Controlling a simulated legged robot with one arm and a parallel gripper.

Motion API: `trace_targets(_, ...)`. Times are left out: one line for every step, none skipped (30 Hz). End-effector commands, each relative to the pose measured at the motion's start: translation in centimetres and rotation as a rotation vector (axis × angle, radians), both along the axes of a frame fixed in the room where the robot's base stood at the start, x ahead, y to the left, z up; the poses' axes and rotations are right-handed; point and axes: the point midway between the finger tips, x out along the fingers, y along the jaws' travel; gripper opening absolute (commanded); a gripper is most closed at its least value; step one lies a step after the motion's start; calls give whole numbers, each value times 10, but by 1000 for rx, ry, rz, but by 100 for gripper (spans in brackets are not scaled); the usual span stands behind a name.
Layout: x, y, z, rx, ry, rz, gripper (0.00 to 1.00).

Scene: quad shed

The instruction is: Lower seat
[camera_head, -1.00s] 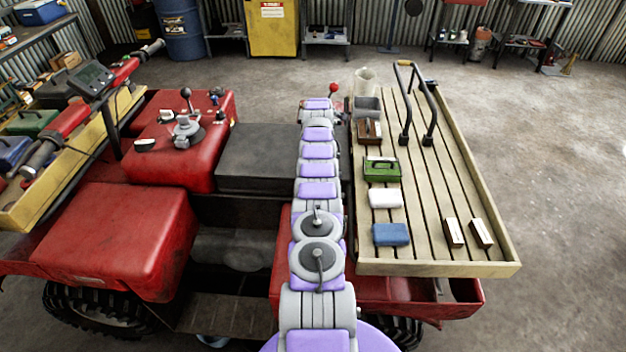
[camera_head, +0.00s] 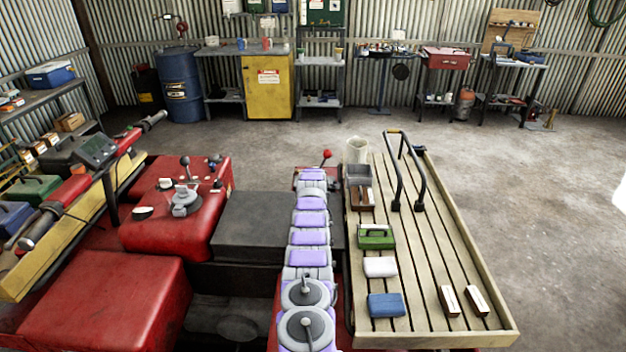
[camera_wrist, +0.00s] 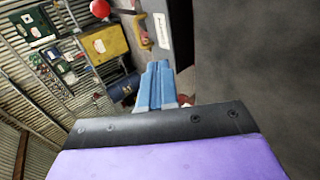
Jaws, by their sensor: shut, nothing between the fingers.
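The dark grey seat (camera_head: 262,225) lies between the red bodywork and my arm in the head view. It looks flat and level there, though my arm covers its right side. A large dark grey surface (camera_wrist: 250,60) fills the right of the wrist view; it may be the seat, seen close. My gripper (camera_wrist: 158,68) shows in the wrist view as blue fingers, shut and empty. The fingers are left of the dark surface, and I cannot tell whether they touch it. In the head view my arm hides the gripper. A lever with a red knob (camera_head: 326,154) stands beyond the arm.
A slatted wooden rack (camera_head: 430,290) on the right carries a green box (camera_head: 376,237), a white block (camera_head: 380,267), a blue block (camera_head: 386,305) and a black handle frame (camera_head: 420,180). Red bodywork (camera_head: 110,300) lies left. Open concrete floor (camera_head: 560,220) is at the right.

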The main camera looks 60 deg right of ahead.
Motion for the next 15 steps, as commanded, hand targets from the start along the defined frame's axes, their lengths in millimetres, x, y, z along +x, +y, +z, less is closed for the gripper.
trace_targets(0, 1, 5, 2, -1, 0, 0)
trace_targets(0, 2, 5, 3, 0, 0, 0)
trace_targets(1, 3, 5, 5, -1, 2, 0)
trace_targets(1, 4, 4, 6, -1, 3, 0)
trace_targets(1, 4, 4, 7, -1, 3, 0)
trace_targets(1, 5, 4, 8, 0, 3, 0)
trace_targets(0, 5, 4, 7, 0, 2, 0)
trace_targets(0, 5, 5, 8, -1, 2, 0)
trace_targets(0, 6, 5, 8, -2, 3, 0)
trace_targets(0, 7, 6, 8, -2, 3, 0)
trace_targets(0, 7, 6, 7, -2, 3, 0)
trace_targets(0, 8, 7, 6, -1, 3, 0)
trace_targets(-1, 8, 8, 5, -1, 3, 0)
trace_targets(-1, 9, 9, 4, -3, 2, 0)
trace_targets(-2, 9, 10, 3, -2, 1, 0)
